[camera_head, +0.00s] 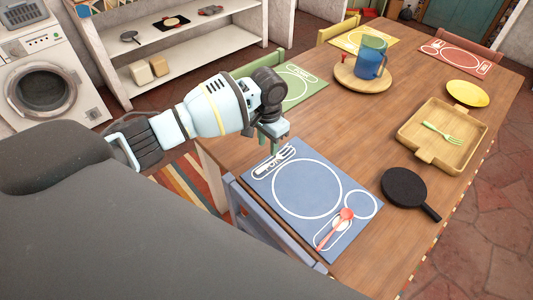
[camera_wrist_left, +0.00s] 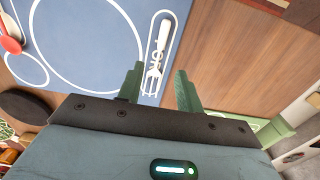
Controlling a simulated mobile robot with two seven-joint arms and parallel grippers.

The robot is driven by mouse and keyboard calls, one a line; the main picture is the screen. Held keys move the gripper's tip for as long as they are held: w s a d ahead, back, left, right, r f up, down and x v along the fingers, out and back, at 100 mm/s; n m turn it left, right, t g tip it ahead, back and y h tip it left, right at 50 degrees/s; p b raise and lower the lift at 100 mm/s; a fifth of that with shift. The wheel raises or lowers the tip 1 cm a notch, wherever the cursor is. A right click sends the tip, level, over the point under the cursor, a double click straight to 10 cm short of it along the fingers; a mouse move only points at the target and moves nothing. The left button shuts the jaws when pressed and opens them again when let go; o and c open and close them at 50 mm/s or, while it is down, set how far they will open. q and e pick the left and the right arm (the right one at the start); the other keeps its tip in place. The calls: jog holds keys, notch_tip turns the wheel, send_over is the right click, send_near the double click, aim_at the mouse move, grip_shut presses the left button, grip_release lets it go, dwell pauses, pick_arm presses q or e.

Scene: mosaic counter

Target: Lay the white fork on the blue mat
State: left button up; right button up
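The blue mat (camera_head: 330,235) lies at the near edge of the wooden table, printed with white outlines. The white fork (camera_wrist_left: 157,55) appears to lie flat on the mat, over the printed fork outline at its far left corner; it also shows in the head view (camera_head: 273,162). My left gripper (camera_head: 275,146) is just above that corner. In the left wrist view its two fingers (camera_wrist_left: 158,90) are apart with nothing held between them, and the fork's tines point toward the gap. My right gripper is not in view.
A red spoon (camera_head: 335,228) lies on the mat's right side. A black pan (camera_head: 404,187), a wooden tray (camera_head: 475,150) with a green fork (camera_head: 442,133), and a round board (camera_head: 350,82) with cups stand farther off. A blue chair (camera_head: 262,225) is at the near edge.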

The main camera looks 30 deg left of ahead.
pick_arm(q)
jog(key=shift+r, duration=2.15)
